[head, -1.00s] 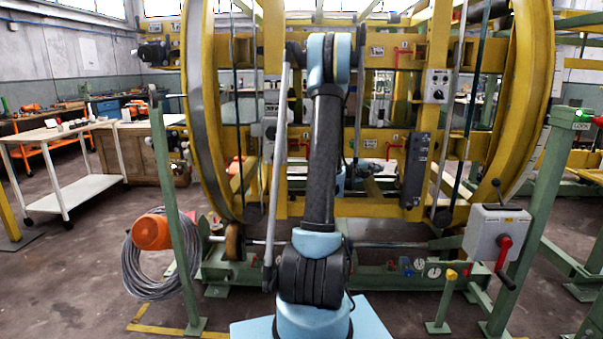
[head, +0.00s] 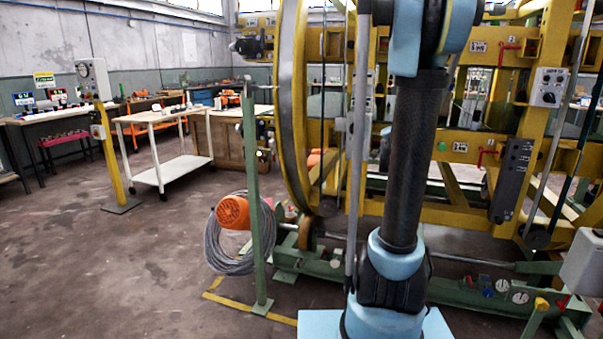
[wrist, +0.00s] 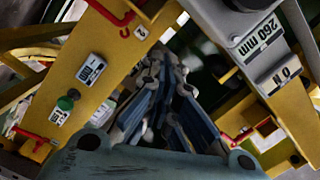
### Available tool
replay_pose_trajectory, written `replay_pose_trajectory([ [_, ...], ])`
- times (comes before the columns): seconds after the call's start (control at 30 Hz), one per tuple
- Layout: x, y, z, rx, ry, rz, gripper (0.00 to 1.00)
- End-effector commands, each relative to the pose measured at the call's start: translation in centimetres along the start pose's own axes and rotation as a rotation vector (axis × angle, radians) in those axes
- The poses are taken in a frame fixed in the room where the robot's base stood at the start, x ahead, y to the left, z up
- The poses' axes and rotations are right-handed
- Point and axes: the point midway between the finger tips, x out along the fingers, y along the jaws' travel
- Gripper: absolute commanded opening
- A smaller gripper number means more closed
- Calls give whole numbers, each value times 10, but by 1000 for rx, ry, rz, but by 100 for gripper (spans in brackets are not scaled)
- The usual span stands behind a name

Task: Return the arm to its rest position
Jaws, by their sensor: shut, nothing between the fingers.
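My arm (head: 412,160) stands nearly upright right of centre in the head view, in front of a large yellow ring machine. Its upper end runs out of the top of that picture, so my gripper is hidden there. In the wrist view my gripper (wrist: 168,85) is shut, with nothing between its fingers. Behind the fingers in that view are a yellow beam (wrist: 95,75) and a grey box (wrist: 245,35) with a "260 mm" label. I cannot tell how far the fingers are from them.
The yellow ring (head: 292,100) and its green base frame (head: 470,290) fill the right side. A green post (head: 251,190) with an orange reel (head: 233,213) and coiled cable stands left of my arm. A white trolley (head: 175,170) is farther left.

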Motion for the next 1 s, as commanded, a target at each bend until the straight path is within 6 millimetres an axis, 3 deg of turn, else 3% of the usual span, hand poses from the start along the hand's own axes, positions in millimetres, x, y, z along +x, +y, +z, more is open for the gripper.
replay_pose_trajectory([
  [0.2, -54, -15, 68, -185, -263, 0, 0],
  [0.47, -135, 2, 139, -410, -564, 50, 0],
  [0.7, -222, 44, 181, -614, -822, 139, 0],
  [1.0, -336, 117, 195, -861, -1111, 313, 0],
])
